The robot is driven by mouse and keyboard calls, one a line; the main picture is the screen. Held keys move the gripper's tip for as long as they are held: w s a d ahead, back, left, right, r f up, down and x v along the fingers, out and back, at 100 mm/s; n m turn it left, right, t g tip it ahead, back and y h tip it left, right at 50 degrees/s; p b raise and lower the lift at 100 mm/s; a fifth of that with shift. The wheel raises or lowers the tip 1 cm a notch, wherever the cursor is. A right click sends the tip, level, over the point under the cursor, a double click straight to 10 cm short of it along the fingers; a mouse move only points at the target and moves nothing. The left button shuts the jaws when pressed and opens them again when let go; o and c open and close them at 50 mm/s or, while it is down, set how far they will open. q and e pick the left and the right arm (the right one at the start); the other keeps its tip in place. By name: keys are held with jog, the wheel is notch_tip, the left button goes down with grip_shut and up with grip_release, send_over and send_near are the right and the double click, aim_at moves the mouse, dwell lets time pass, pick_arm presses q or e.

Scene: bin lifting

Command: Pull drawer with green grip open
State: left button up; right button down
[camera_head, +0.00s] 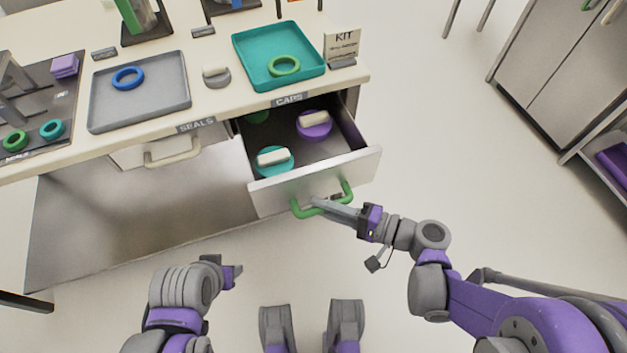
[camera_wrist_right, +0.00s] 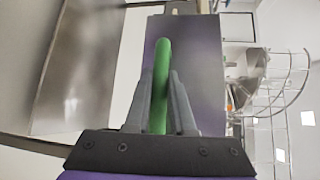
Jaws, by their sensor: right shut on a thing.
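The drawer with the green grip (camera_head: 333,197) stands well out from under the table, below the CAPS label, and its inside shows. My right gripper (camera_head: 318,203) is shut on the green grip. In the right wrist view the green grip (camera_wrist_right: 162,75) runs between both fingers. My left gripper (camera_head: 236,275) is low at the left, away from the drawer; its fingers are too unclear to judge.
A second drawer with a pale grip (camera_head: 172,152) is under the SEALS label at the left. The table (camera_head: 215,105) carries a grey tray (camera_head: 165,95) and a teal tray (camera_head: 248,48) holding rings. A cabinet (camera_head: 560,50) stands at the right. Floor in front is clear.

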jog(key=s+d, duration=0.2)
jog(key=s, duration=0.5)
jog(key=shift+d, duration=0.15)
jog(key=c, duration=0.8)
grip_release()
jog(key=shift+o, duration=0.2)
jog(key=p+v, duration=0.1)
jog(key=v, duration=0.9)
jog(key=shift+s+d, duration=0.2)
jog(key=shift+d, duration=0.15)
jog(key=shift+r, duration=0.1)
